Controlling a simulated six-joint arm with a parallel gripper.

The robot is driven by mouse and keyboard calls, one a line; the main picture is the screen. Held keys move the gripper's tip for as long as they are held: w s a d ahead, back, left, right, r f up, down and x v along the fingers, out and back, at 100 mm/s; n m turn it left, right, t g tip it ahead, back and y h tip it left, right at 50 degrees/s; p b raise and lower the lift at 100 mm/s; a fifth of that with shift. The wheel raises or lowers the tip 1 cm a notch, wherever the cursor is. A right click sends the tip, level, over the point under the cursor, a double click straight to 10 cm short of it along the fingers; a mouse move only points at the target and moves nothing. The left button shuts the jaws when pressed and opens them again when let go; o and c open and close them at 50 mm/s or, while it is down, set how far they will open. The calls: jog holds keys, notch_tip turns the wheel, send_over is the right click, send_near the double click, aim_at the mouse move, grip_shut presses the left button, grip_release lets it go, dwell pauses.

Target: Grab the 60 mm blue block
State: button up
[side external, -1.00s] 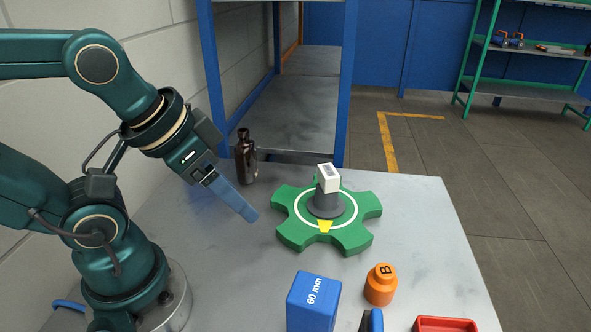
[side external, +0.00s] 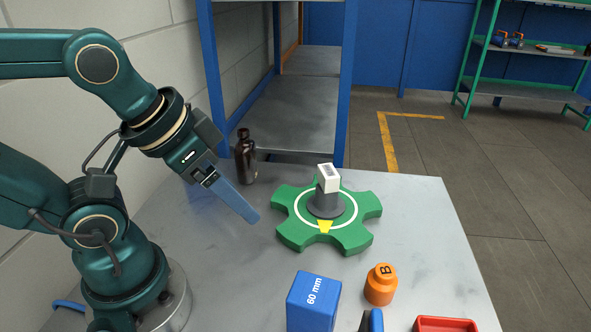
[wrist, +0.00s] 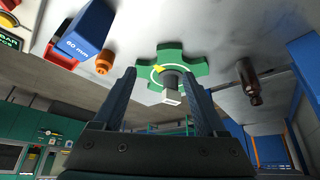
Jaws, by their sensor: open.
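The blue block (side external: 313,302) marked "60 mm" stands on the grey table at the front, its bottom cut off by the side view's lower edge. In the wrist view the blue block (wrist: 90,34) is at the upper left, outside the span of the fingers. My gripper (side external: 254,217) is above the table, left of the green turntable and back to the left of the block, well apart from it. In the wrist view my gripper (wrist: 162,88) has its two dark fingers spread, with nothing held between them.
A green star-shaped turntable (side external: 291,235) carries a white box (side external: 328,179) on a grey post. An orange weight (side external: 381,286) marked B stands right of the block. A red tray (side external: 445,324) is at the front right. A dark amber bottle (side external: 245,160) stands behind my gripper.

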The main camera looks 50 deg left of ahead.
jog(key=shift+o, duration=1.1)
jog(key=n+g+h, duration=0.9)
jog(key=g, duration=0.2)
send_over(313, 280)
jog(key=a, duration=0.2)
jog(key=f, duration=0.2)
jog(key=w+f+n+g+h, duration=0.1)
jog(key=f, duration=0.1)
jog(key=w+f+n+h, duration=0.1)
jog(key=shift+a+f+g, duration=0.25)
jog(key=shift+f+g, duration=0.1)
jog(key=shift+g, duration=0.05)
jog(key=shift+s+f, duration=0.2)
jog(key=shift+f, duration=0.2)
jog(key=shift+x, duration=2.5)
jog(key=shift+r, duration=0.1)
